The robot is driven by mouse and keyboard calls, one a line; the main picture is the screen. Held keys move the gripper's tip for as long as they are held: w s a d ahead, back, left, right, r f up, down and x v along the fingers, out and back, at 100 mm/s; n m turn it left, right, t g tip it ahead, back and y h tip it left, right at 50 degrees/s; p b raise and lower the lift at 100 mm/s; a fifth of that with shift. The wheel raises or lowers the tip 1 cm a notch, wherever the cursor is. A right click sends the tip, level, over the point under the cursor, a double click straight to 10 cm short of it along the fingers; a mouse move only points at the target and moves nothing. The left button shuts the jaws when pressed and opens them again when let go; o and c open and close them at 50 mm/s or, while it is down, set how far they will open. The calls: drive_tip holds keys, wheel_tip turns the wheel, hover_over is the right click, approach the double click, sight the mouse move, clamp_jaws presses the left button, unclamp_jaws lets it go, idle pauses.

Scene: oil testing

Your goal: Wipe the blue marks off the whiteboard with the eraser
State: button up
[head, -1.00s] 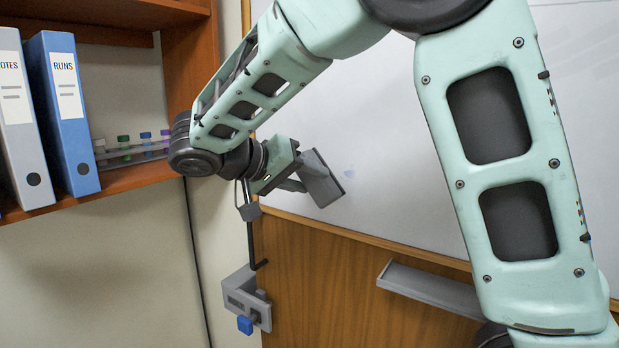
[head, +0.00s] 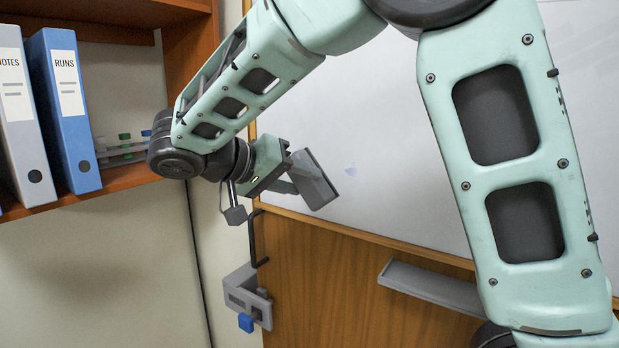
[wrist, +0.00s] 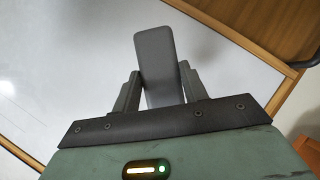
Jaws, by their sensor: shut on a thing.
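The eraser (head: 314,182) is a grey, flat block held at a tilt near the lower left corner of the whiteboard (head: 400,150). My gripper (head: 284,180) is shut on it. In the wrist view the eraser (wrist: 156,55) sticks out between the two fingers, in front of the white board surface (wrist: 70,50). I cannot tell whether its face touches the board. My arm hides part of the board.
A grey tray (head: 430,286) is fixed to the wood panel below the board. A grey bracket with a blue knob (head: 246,322) sits lower left. A shelf with binders (head: 68,110) and capped tubes stands at the left, close to my arm.

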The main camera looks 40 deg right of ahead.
drive_tip(key=shift+d, duration=0.1)
drive_tip(key=w+d+b, duration=0.1)
drive_tip(key=w+d, duration=0.1)
drive_tip(key=d, duration=0.4)
drive_tip(key=shift+w+d, duration=0.2)
drive_tip(key=shift+w, duration=0.05)
drive_tip(key=shift+w+d+b, duration=0.2)
drive_tip(key=shift+d, duration=0.3)
drive_tip(key=shift+w+d+b, duration=0.15)
drive_tip(key=shift+d+b, duration=0.05)
drive_tip(key=shift+d, duration=0.25)
idle(0.9)
drive_tip(key=s+b, duration=0.1)
drive_tip(key=s, duration=0.1)
drive_tip(key=s+d+b, duration=0.1)
drive_tip(key=shift+s+d+b, duration=0.2)
drive_tip(key=shift+s+b, duration=0.15)
drive_tip(key=shift+s, duration=0.05)
drive_tip(key=shift+w+a+r, duration=0.1)
drive_tip(key=shift+w, duration=0.25)
drive_tip(key=shift+w+a+p, duration=0.15)
drive_tip(key=shift+w+a, duration=0.05)
drive_tip(key=shift+w, duration=0.6)
drive_tip(key=shift+w+a+p, duration=0.15)
drive_tip(key=shift+w+a, duration=0.05)
drive_tip(key=shift+w, duration=0.6)
drive_tip(key=shift+c, duration=0.4)
